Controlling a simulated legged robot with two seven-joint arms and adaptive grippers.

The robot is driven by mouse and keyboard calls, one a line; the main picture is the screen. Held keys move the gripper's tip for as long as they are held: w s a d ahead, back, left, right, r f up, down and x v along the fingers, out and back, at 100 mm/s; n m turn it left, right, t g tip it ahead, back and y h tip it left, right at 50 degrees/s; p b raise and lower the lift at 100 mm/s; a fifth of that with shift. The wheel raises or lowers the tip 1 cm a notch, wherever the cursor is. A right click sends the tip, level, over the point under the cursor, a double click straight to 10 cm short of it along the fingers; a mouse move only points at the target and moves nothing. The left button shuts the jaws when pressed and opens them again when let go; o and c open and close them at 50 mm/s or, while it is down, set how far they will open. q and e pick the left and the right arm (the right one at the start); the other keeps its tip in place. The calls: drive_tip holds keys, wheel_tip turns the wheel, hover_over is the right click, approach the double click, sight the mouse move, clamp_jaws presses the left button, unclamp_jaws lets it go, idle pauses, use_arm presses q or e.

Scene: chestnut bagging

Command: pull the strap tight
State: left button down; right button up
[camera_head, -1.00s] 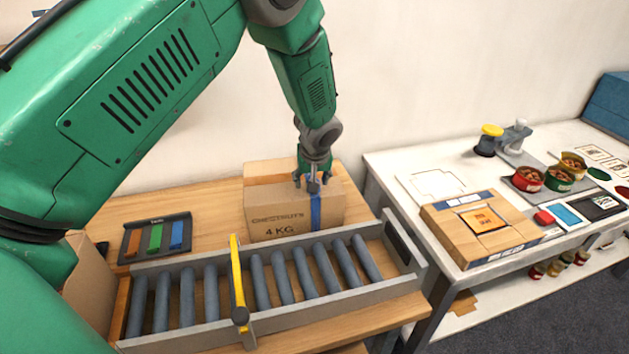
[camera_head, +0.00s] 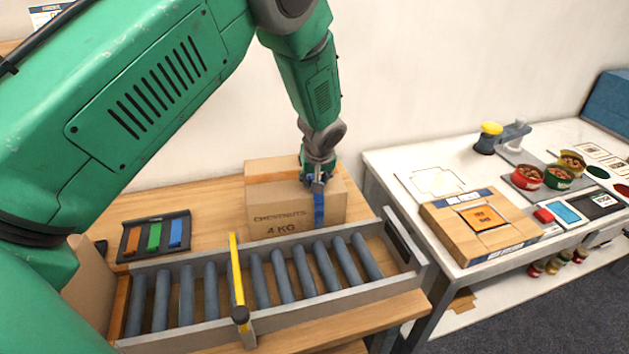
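A cardboard box (camera_head: 280,215) marked "CHESTNUTS 4 KG" stands on the wooden bench behind the roller conveyor. A blue strap (camera_head: 319,210) runs down the right part of its front face. My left gripper (camera_head: 318,186) is at the box's top front edge, at the upper end of the strap. Its fingers look closed together on the strap, with bits of blue showing around them. The gripper hides the strap's upper part and some of the box top. My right gripper is not in view.
The roller conveyor (camera_head: 215,335), with a yellow bar (camera_head: 236,270) across it, lies in front of the box. A dark tray (camera_head: 128,240) with orange, green and blue strips is at left. A white table (camera_head: 400,160) stands at right.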

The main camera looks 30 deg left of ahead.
use_arm(q)
drive_tip(key=shift+s+f, duration=0.25)
drive_tip(key=shift+s, duration=0.3)
drive_tip(key=c, duration=1.2)
unclamp_jaws()
drive_tip(key=shift+d+r, duration=0.1)
drive_tip(key=shift+d, duration=0.2)
drive_tip(key=shift+a, duration=0.35)
drive_tip(key=shift+r, duration=0.25)
drive_tip(key=v, duration=1.1)
drive_tip(key=shift+d, duration=0.2)
